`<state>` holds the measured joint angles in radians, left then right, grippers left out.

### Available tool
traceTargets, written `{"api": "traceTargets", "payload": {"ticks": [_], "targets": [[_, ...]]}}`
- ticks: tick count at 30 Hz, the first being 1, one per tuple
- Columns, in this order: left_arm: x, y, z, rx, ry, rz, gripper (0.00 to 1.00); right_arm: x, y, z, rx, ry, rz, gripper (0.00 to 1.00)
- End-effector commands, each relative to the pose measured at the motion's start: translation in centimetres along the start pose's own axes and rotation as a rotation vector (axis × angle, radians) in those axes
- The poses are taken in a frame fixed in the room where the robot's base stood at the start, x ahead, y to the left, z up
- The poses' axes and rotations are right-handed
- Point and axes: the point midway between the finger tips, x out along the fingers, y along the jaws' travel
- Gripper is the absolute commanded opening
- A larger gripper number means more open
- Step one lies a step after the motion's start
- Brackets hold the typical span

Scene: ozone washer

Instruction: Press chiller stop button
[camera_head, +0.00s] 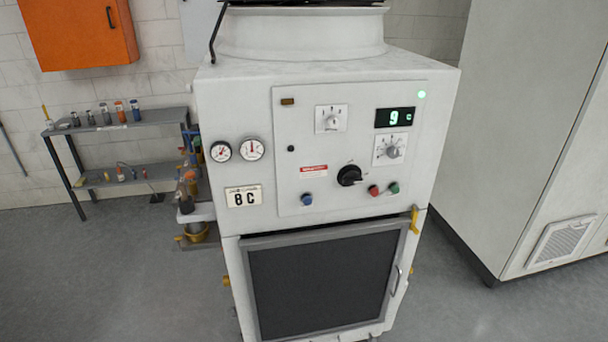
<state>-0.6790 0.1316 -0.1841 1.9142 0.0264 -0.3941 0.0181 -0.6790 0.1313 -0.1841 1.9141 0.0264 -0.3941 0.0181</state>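The chiller (262,100) is a white cabinet in the middle of the head view. Its control panel carries a red button (374,190) at the lower right, with a green button (394,188) just right of it. A blue button (306,199) sits at the panel's lower left. A black rotary switch (349,175) is left of the red button. A small display (395,117) reads 9 C, and a green lamp (421,95) beside it is lit. Button labels are too small to read. Neither of my grippers is in view.
A grey shelf (125,131) with small bottles stands at the left wall under an orange box (80,32). A tall pale cabinet (515,110) stands close on the right. Pipes and valves stick out from the chiller's left side. The floor (125,270) at the front left is clear.

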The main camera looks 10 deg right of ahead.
Motion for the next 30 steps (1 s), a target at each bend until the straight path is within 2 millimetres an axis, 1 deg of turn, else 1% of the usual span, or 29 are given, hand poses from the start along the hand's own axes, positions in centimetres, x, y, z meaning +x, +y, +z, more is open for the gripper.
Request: {"api": "traceTargets", "payload": {"ticks": [1,6,8,30], "targets": [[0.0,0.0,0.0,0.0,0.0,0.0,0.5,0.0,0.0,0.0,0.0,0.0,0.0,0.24],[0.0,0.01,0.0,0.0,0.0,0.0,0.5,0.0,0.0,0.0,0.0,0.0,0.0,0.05],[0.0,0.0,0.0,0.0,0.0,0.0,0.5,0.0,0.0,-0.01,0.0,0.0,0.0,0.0],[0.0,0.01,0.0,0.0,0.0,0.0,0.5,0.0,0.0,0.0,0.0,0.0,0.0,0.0]]}}
